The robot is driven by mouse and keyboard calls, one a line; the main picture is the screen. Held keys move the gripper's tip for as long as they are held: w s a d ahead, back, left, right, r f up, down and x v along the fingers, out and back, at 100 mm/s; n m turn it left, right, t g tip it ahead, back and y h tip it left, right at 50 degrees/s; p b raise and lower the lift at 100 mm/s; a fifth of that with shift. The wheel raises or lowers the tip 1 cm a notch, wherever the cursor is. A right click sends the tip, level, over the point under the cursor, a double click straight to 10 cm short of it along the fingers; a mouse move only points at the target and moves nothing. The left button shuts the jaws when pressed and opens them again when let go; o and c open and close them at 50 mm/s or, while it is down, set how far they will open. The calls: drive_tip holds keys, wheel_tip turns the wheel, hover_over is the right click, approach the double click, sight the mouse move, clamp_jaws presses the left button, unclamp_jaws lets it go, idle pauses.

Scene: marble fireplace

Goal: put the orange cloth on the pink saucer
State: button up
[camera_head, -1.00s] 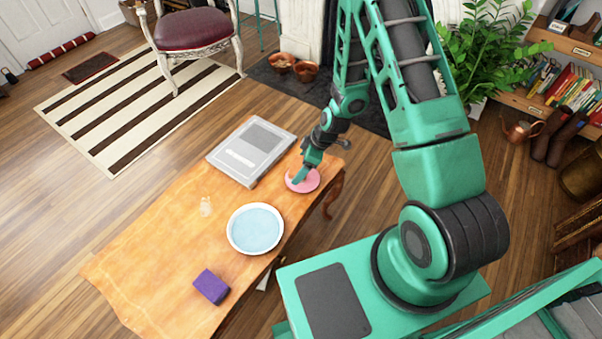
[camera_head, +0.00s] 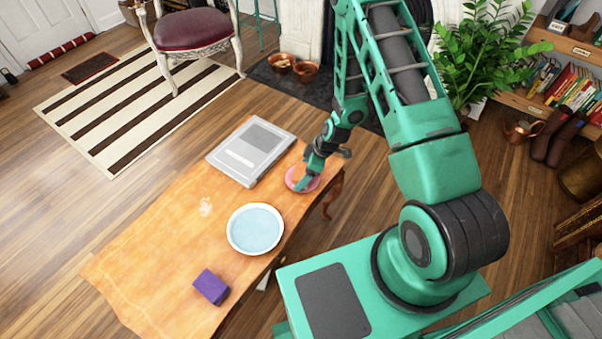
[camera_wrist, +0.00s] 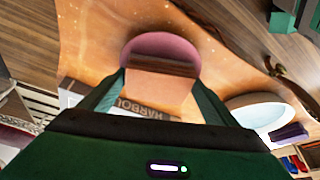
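The pink saucer (camera_head: 293,178) lies at the far right end of the orange wooden table. In the wrist view the saucer (camera_wrist: 160,42) shows just beyond my fingertips, its near part covered. My gripper (camera_head: 304,184) is at the saucer, reaching down to it. In the wrist view my gripper (camera_wrist: 161,73) has its two fingers well apart, with an orange-brown block-like shape, seemingly the folded orange cloth (camera_wrist: 160,67), filling the gap between the tips. The cloth does not show clearly in the head view. Whether it touches the saucer is unclear.
A grey book (camera_head: 250,152) lies beside the saucer. A white-rimmed blue plate (camera_head: 255,229), a purple block (camera_head: 211,287) and a small pale item (camera_head: 205,207) are also on the table (camera_head: 150,262). The table's left part is mostly clear.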

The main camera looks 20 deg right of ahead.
drive_tip(key=shift+o, duration=0.5)
drive_tip(key=shift+r, duration=0.2)
drive_tip(key=s+d+r+m+h, duration=0.1)
drive_tip(key=s+d+r+m, duration=0.3)
drive_tip(key=r, duration=0.7)
drive_tip(key=s+d+r+m+g+h, duration=0.1)
drive_tip(key=s+d+r, duration=0.4)
drive_tip(key=r, duration=0.5)
drive_tip(key=s+d+r+m+h, duration=0.1)
drive_tip(key=s+d+r+m, duration=0.4)
drive_tip(key=r, duration=0.6)
drive_tip(key=s+d+r+m, duration=0.1)
drive_tip(key=s+r+m, duration=0.3)
drive_tip(key=s+r, duration=0.2)
drive_tip(key=s+d+r+m+g, duration=0.1)
drive_tip(key=s+r+m, duration=0.3)
drive_tip(key=s, duration=0.7)
drive_tip(key=shift+s+d+r+g+h, duration=0.3)
drive_tip(key=shift+d+r+h, duration=0.15)
drive_tip(key=shift+r, duration=0.4)
drive_tip(key=shift+w, duration=0.1)
